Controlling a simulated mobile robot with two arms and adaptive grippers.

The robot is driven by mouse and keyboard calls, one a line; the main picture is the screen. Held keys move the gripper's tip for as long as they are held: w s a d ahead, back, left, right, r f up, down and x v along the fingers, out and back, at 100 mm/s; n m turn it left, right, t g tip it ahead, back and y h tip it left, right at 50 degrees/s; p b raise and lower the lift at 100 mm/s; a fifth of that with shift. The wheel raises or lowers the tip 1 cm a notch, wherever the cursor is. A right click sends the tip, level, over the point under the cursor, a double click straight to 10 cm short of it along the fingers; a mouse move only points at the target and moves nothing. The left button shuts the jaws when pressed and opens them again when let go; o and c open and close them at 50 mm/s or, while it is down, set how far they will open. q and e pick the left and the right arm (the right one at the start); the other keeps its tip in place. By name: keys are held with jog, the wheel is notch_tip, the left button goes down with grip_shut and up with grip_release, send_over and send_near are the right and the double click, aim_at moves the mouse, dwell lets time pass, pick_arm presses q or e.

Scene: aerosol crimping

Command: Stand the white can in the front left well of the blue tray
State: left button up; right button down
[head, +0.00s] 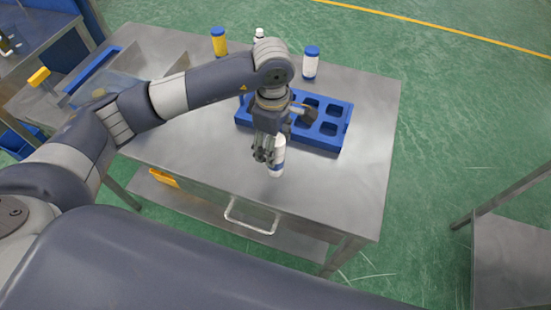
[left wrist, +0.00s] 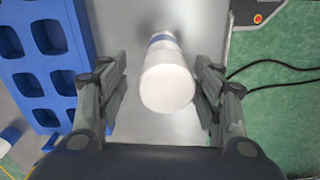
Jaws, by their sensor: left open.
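The white can (head: 279,155) with a blue band stands on the bare steel table, in front of the blue tray (head: 342,138). My left gripper (head: 266,156) is at the can and partly hides it in the head view. In the left wrist view the white can (left wrist: 167,88) lies between the two open fingers, with a gap visible on each side. The blue tray (left wrist: 58,62) is at the left there, its visible wells empty. My left arm hides the tray's left part in the head view. My right gripper is not in view.
A white jar with a blue lid (head: 311,65), a yellow container (head: 219,44) and a small white bottle (head: 259,36) stand behind the tray. The table (head: 345,190) is clear to the right and front. A metal handle (head: 250,222) sticks out at the front.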

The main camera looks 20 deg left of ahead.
pick_arm(q)
jog(key=shift+s+d+f+p, duration=0.15)
jog(key=shift+f+p, duration=0.4)
jog(key=f+p, duration=0.1)
jog(key=f, duration=0.2)
jog(key=shift+s+d+f+p, duration=0.1)
jog(key=shift+s+d+p, duration=0.1)
jog(key=shift+p, duration=0.15)
jog(key=shift+w+f, duration=0.1)
jog(key=shift+f, duration=0.45)
jog(key=c, duration=1.3)
jog(key=shift+r, duration=0.15)
jog(key=shift+c, duration=0.2)
